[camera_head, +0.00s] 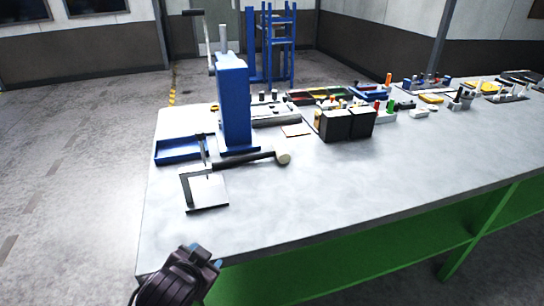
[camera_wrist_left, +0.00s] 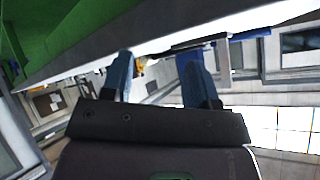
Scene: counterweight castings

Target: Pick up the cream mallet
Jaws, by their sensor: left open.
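The cream mallet (camera_head: 283,157) lies on the grey table (camera_head: 330,200). Its pale head is at the right end and its dark handle runs left, towards the foot of a blue press. My left gripper (camera_head: 205,256) is at the front left edge of the table, well short of the mallet. In the left wrist view, the two blue fingers of my left gripper (camera_wrist_left: 158,72) are apart with nothing held between them. The table's underside shows beyond them there, and I cannot make out the mallet for sure. My right gripper is not in view.
A tall blue press (camera_head: 234,105) stands just behind the mallet's handle. A blue tray (camera_head: 180,150) and a metal square with a pale plate (camera_head: 208,192) lie to the left. Black boxes (camera_head: 347,124) stand behind to the right. The table's front middle is clear.

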